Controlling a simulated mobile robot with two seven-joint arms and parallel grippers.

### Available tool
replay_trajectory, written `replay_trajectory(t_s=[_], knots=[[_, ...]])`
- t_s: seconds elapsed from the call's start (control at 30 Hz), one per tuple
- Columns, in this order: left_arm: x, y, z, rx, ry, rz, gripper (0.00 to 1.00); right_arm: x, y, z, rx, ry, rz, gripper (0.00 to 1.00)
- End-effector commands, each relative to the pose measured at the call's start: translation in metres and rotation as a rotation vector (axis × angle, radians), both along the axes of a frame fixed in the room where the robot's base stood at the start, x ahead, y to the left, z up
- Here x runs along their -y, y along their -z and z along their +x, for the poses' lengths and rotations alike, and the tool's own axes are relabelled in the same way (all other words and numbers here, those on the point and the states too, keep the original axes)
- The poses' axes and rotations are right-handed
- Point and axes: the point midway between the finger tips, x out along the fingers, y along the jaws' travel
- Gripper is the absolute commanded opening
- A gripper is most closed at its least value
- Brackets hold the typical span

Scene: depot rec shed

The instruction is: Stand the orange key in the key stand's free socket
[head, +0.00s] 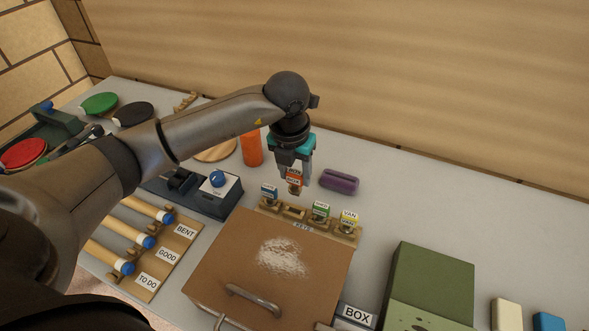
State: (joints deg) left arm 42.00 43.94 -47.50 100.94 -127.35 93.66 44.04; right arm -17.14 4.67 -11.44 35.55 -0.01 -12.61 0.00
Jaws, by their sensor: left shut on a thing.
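The orange key (293,178) is held between the fingers of my left gripper (294,182), which points down and is shut on it. The key stand (345,233) is a wooden strip with a blue key (269,191), a green key (320,210) and a yellow key (349,218) standing in it. The free socket (293,212) is between the blue and green keys. The orange key appears just above and behind this socket, apart from the stand; its lower end is hard to make out. My right gripper is not in view.
A brown box lid (230,260) with a handle lies in front of the stand. A purple roll (339,181) lies close to the right of my gripper. An orange cylinder (251,148) stands behind left. A green box (433,280) is front right. The bench at back right is clear.

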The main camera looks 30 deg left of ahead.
Motion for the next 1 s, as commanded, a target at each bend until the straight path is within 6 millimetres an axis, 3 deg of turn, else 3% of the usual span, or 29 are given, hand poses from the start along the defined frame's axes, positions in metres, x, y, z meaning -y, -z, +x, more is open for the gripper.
replay_trajectory(t_s=[0.5, 1.0], knots=[[0.0, 0.052, 0.0, -0.001, 0.0, 0.0, 0.0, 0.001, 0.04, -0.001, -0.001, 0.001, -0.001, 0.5], [0.0, 0.055, 0.0, 0.0, 0.0, 0.0, 0.0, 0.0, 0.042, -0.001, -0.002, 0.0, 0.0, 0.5]])
